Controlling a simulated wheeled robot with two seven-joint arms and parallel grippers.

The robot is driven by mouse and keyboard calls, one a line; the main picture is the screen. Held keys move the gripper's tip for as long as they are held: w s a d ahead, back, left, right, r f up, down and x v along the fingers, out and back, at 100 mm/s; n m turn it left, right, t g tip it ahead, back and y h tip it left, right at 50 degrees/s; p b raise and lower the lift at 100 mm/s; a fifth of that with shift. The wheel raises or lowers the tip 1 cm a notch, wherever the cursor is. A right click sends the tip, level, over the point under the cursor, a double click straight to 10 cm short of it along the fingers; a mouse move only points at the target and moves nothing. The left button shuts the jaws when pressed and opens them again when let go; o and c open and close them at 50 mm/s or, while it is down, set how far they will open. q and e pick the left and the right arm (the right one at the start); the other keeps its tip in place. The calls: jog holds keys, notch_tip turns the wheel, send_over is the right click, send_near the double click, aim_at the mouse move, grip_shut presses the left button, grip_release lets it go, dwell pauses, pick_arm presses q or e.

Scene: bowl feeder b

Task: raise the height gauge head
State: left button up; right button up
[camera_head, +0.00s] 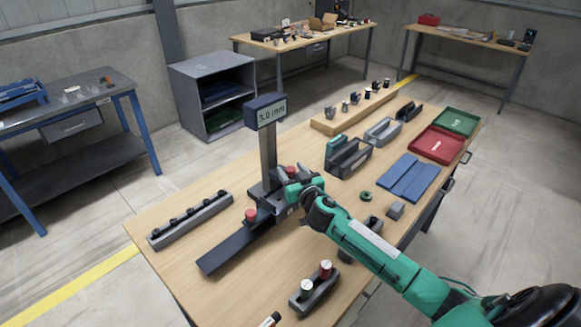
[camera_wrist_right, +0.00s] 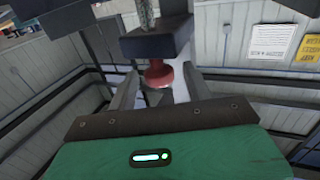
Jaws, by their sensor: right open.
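The height gauge stands on the wooden table in the head view, with a dark upright column (camera_head: 268,150) and a display (camera_head: 266,111) on top reading 3.0 mm. A long dark base plate (camera_head: 228,252) runs toward the front left. A red knob (camera_head: 251,214) shows low on the gauge and another red part (camera_head: 291,171) beside the column. My right gripper (camera_head: 280,182) is at the gauge's head, which it partly hides. In the wrist view a red knob (camera_wrist_right: 158,74) under a dark block (camera_wrist_right: 156,42) lies between my open right fingers (camera_wrist_right: 158,88). My left gripper is out of view.
A dark rack (camera_head: 190,220) with several small parts lies left of the gauge. Grey bins (camera_head: 350,158), blue mats (camera_head: 410,178) and red (camera_head: 436,146) and green (camera_head: 456,121) trays lie to the right.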

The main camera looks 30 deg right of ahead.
jog(key=shift+w, duration=0.6)
